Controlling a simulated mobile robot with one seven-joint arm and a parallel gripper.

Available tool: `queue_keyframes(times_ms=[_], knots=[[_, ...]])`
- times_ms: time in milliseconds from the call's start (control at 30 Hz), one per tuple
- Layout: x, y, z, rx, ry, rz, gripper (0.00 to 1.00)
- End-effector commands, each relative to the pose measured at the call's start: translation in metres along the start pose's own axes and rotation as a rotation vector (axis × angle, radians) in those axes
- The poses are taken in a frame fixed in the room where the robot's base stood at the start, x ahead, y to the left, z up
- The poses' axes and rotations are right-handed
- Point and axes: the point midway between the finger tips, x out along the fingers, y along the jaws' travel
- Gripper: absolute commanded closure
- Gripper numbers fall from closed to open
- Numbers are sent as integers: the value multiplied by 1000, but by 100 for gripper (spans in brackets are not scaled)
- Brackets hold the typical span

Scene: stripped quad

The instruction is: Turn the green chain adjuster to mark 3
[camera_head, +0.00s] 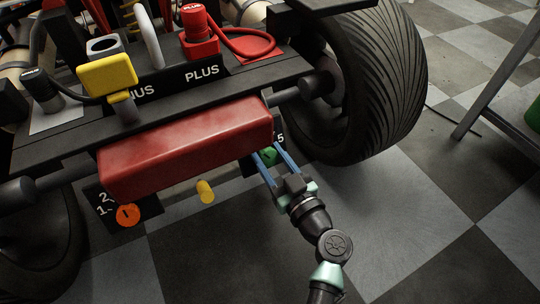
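The green chain adjuster (269,154) is a small green knob at the right end of the red box, partly hidden by my fingers. A dark plate behind it shows a white "5"; its other marks and the adjuster's pointer are hidden. My gripper (268,151) reaches up from the lower right, its two blue fingers apart, one on each side of the green adjuster. I cannot tell whether they touch it.
A red box (185,150) lies just above and left of the fingers. An orange knob (127,215) on a marked plate and a yellow peg (205,192) are to the left. A large tyre (375,85) stands close on the right. Checkered floor (415,215) is clear at lower right.

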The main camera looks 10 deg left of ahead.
Motion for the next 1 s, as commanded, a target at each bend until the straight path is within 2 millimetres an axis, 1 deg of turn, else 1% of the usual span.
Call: queue_keyframes(times_ms=[33, 167, 200, 367, 567, 1000], knots=[[0, 0, 0, 0, 0, 0, 69], [0, 0, 0, 0, 0, 0, 92], [0, 0, 0, 0, 0, 0, 100], [0, 0, 0, 5, 0, 2, 100], [0, -1, 0, 55, 1, 24, 100], [-1, -1, -1, 332, -1, 153, 100]])
